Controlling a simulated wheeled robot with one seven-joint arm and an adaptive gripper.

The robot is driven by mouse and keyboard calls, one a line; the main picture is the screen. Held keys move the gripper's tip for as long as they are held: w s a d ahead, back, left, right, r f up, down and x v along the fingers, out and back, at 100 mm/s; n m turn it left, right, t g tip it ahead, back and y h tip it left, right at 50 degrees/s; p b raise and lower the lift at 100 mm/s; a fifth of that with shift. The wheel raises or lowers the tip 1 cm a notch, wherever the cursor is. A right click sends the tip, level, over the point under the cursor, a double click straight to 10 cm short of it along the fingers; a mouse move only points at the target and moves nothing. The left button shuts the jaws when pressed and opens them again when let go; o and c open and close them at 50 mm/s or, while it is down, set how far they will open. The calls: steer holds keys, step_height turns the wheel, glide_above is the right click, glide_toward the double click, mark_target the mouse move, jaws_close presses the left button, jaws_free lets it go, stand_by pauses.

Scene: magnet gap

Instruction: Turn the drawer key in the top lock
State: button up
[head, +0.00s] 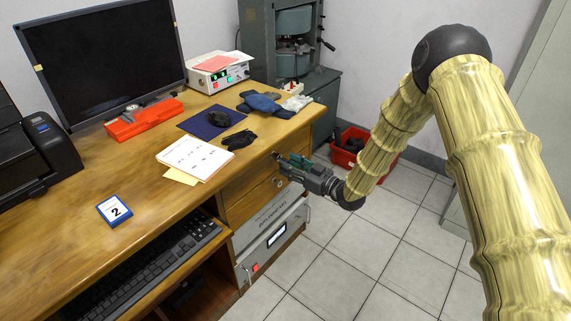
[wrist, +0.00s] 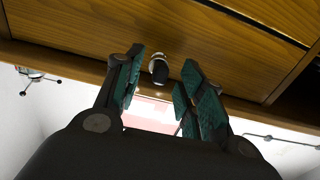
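The top lock with the drawer key in it (wrist: 159,69) shows in the wrist view as a silver ring with a dark bow, set in the wooden drawer front (wrist: 200,35). My gripper (wrist: 162,82) is open, its teal-padded fingers on either side of the key, with a visible gap on both sides. In the head view, my gripper (head: 286,162) is at the top drawer, close to the lock (head: 276,154). The gripper partly hides the drawer front there, and the key is too small to make out.
A second lock (head: 280,183) is on the drawer below. The wooden desk (head: 140,200) carries a notepad (head: 195,158), dark gloves (head: 239,140) and a blue cloth (head: 262,103) near the drawers. A red bin (head: 345,158) stands on the floor behind my gripper. Open tiled floor lies to the right.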

steer(key=shift+w+a, duration=0.1)
steer(key=shift+a, duration=0.1)
jaws_close()
steer(key=shift+n+b, duration=0.75)
steer(key=shift+n, duration=0.95)
steer(key=shift+f, duration=0.1)
